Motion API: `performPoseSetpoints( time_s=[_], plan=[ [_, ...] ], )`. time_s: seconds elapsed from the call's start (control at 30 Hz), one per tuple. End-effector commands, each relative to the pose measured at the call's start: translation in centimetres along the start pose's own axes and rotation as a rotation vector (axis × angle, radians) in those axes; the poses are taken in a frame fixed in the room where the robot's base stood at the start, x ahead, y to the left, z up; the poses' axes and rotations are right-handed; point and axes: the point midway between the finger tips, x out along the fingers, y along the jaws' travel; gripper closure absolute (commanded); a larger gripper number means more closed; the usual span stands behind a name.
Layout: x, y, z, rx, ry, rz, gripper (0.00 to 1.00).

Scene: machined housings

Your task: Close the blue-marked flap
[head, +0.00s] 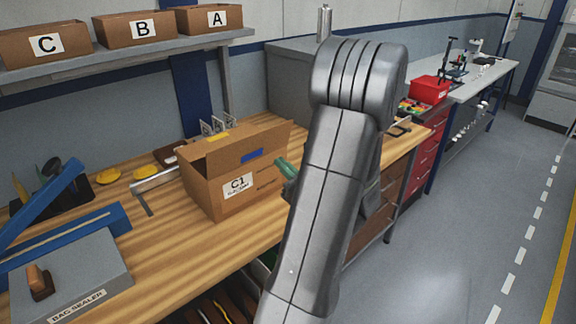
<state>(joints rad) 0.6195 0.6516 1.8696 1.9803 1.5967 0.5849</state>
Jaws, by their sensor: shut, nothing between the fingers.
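A cardboard box (207,191) labelled C1 stands on the wooden bench in the head view. The blue-marked flap (225,160) is on its near long side and carries a blue strip (252,156). This flap looks raised, standing up from the box's top edge. My gripper (282,164) shows only as green fingertips poking out from behind my arm at the box's right end. The fingers look shut and empty, close to the right end of the flap. I cannot tell whether they touch it. The rest of my gripper is hidden behind my arm.
A yellow mark (218,137) shows at the box's far side, with wire-like stands (213,125) behind. A bag sealer (75,275) with blue arm sits at left. Bins C, B and A (140,28) stand on a shelf above. Bench between sealer and box is clear.

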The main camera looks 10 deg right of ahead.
Motion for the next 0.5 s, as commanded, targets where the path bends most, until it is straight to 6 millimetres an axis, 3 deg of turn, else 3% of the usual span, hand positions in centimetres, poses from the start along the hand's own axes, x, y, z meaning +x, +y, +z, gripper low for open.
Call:
performPoseSetpoints(
  time_s=[0.3,0.5],
  plan=[
    [6.6,0.2,0.2,0.001,0.0,0.005,1.0],
    [9.2,0.1,0.2,0.0,0.001,0.004,1.0]
  ],
)
